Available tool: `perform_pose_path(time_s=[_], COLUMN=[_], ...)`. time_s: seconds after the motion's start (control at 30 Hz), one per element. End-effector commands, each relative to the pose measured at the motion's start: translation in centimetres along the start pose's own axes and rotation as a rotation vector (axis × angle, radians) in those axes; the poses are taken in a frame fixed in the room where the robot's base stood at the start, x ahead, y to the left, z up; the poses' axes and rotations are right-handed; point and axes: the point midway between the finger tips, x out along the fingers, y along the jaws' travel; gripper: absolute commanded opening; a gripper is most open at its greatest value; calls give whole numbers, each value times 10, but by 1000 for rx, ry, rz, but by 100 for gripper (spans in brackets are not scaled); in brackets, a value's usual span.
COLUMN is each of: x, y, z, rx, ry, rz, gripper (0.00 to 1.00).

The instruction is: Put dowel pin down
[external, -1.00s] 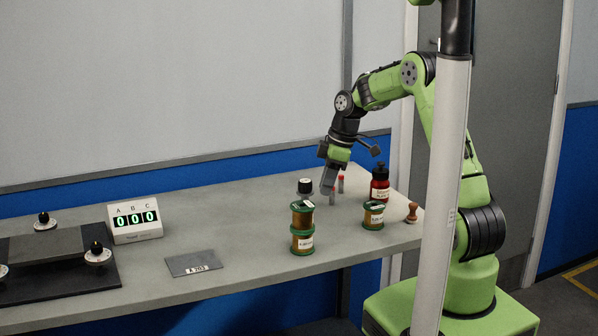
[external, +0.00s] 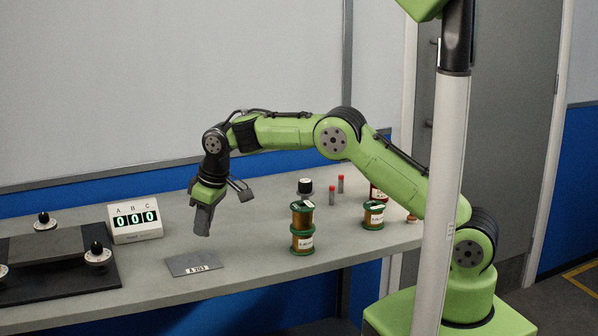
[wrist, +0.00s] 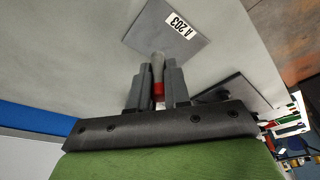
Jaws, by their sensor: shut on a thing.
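My gripper (external: 203,224) is above the bench, just above and behind the flat grey plate (external: 184,263) labelled A 203. In the wrist view, my gripper (wrist: 158,80) is shut on a slim pin (wrist: 157,66) with a grey shaft and a red end. The red end sits down between the fingers and the grey end points out toward the plate (wrist: 150,32). The held pin cannot be made out in the external view. Two other red-topped grey pins, a nearer one (external: 332,197) and a farther one (external: 341,185), stand upright on the bench.
Two stacked wire spools (external: 302,242) and a single spool (external: 373,217) stand right of the plate. A black-capped item (external: 305,187) is behind them. A display (external: 136,221) reading 000 and a black board (external: 105,285) are at left. Bench around the plate is clear.

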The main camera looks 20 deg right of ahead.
Motion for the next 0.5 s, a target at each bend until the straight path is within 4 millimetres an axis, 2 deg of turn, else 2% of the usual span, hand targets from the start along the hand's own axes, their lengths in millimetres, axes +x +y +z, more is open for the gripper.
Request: perform_pose_path(time_s=[0.03, 0.3, 0.5], x=[12, 61, 66], y=[0, 0, 0], z=[4, 18, 19], rx=[-1, -2, -3], ry=[-2, -1, 2], rz=[0, -1, -1], gripper=[0, 0, 0])
